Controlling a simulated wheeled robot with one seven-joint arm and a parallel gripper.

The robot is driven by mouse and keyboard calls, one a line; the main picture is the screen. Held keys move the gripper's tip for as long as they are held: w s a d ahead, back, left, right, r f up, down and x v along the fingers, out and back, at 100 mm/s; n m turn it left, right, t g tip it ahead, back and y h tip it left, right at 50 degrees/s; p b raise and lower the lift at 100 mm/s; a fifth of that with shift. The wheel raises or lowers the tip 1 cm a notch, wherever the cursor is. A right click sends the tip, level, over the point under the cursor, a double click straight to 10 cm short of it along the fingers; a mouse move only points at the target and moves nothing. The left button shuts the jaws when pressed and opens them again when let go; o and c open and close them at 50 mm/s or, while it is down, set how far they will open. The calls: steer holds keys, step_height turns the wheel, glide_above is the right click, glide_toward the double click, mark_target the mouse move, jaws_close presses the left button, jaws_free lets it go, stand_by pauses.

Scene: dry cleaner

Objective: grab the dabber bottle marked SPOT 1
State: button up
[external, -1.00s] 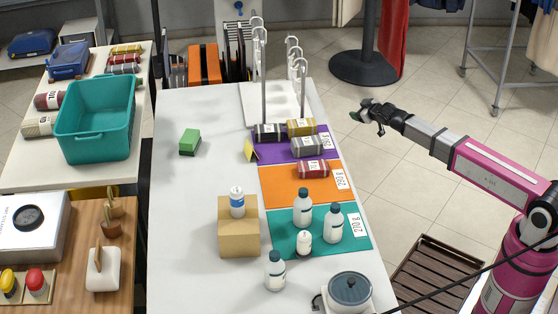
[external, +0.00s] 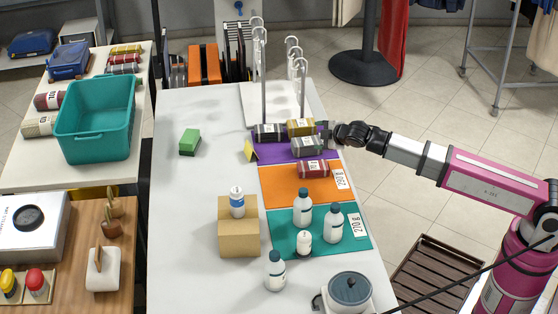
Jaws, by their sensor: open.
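Several small white bottles stand upright; their labels are too small to read, so I cannot tell which is SPOT 1. A blue-banded bottle (external: 237,203) stands on a cardboard box (external: 239,240). Two dark-capped bottles, a rear one (external: 302,209) and a right one (external: 333,225), stand on the teal mat (external: 286,222) with a smaller white-topped bottle (external: 304,243). Another dark-capped bottle (external: 275,270) stands on the white table in front. My gripper (external: 328,134) is open at the purple mat's right edge, beside the rolled bundles and well behind the bottles. Its fingertips show poorly.
Rolled bundles, olive (external: 302,127), grey (external: 308,145) and red (external: 313,169), lie on the purple mat (external: 285,155) and orange mat (external: 290,182). White hook stands (external: 264,85) rise behind. A lidded pot (external: 350,290) stands front right. The table's left side is mostly clear.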

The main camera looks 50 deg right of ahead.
steer(key=s+a+r+n+t+y, duration=0.1)
steer(key=s+a+r+n, duration=0.45)
steer(key=s+a, duration=0.8)
steer(key=s+a+r+n+t+y, duration=0.15)
steer(key=s+a+n, duration=0.65)
steer(key=a, duration=1)
steer(key=s+a+f+n+t, duration=0.2)
steer(key=s+a+n, duration=0.1)
steer(key=s+n, duration=0.2)
steer(key=n+y, duration=0.5)
steer(key=n, duration=0.5)
glide_toward(304, 237)
steer(key=shift+d+f, duration=0.55)
steer(key=shift+d, duration=0.25)
steer(key=shift+d+f+n+y, duration=0.1)
steer(key=shift+f+n+y, duration=0.15)
steer(key=shift+w, duration=0.2)
steer(key=x, duration=1)
steer(key=shift+w+a+r, duration=0.1)
steer(key=shift+w+a, duration=0.05)
steer(key=shift+a, duration=0.1)
